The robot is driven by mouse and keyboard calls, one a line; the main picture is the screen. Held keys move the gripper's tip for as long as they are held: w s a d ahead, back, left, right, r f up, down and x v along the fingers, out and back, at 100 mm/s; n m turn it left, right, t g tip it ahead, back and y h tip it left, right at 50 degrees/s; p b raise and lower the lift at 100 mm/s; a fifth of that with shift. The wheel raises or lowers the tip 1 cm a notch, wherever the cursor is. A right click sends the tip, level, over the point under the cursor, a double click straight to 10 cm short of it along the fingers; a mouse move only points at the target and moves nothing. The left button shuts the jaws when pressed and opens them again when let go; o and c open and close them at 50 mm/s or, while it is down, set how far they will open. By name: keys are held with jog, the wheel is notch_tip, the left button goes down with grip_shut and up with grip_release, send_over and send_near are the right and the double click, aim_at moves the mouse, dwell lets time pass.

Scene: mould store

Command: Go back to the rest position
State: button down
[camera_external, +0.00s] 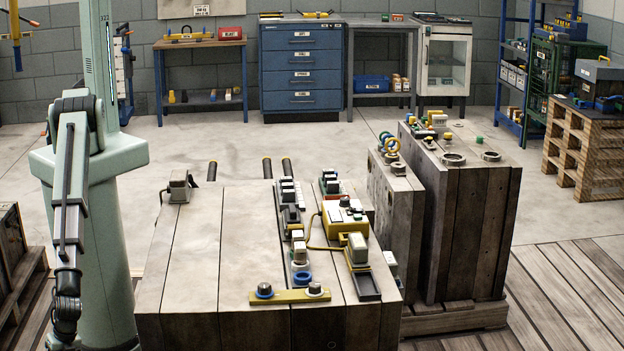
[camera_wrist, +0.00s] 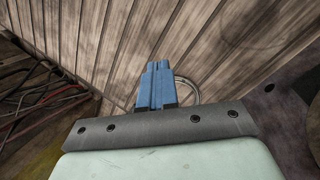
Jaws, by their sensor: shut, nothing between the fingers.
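My gripper (camera_wrist: 158,66) shows in the wrist view as two blue fingers side by side, closed together with nothing between them. Beyond the fingers is a surface of wooden planks (camera_wrist: 110,40). In the camera_external view my arm hangs down along the pale green column at the left. Its lower end is dark and near the bottom left of the picture; the fingers cannot be made out there. My arm is to the left of the large mould block (camera_external: 190,260), apart from it in the picture.
The mould block carries connectors, a yellow control box (camera_external: 345,218) and a yellow bar (camera_external: 290,296). A second tall block (camera_external: 460,220) stands to its right. A dark wooden crate (camera_external: 12,250) is at the far left. Reddish cables (camera_wrist: 35,105) lie left in the wrist view.

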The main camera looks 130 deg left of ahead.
jog(key=s+a+f+g+y, duration=0.1)
jog(key=s+a, duration=0.2)
jog(key=a, duration=0.9)
jog(key=s+a+g+y, duration=0.1)
jog(key=s+a, duration=0.3)
jog(key=a, duration=0.8)
jog(key=s+a+r+g, duration=0.1)
jog(key=s+a, duration=0.4)
jog(key=a, duration=0.2)
jog(key=s+a+r+n+g+y, duration=0.1)
jog(key=s+a, duration=0.3)
jog(key=a, duration=0.4)
jog(key=shift+s+g, duration=0.3)
jog(key=shift+s, duration=0.1)
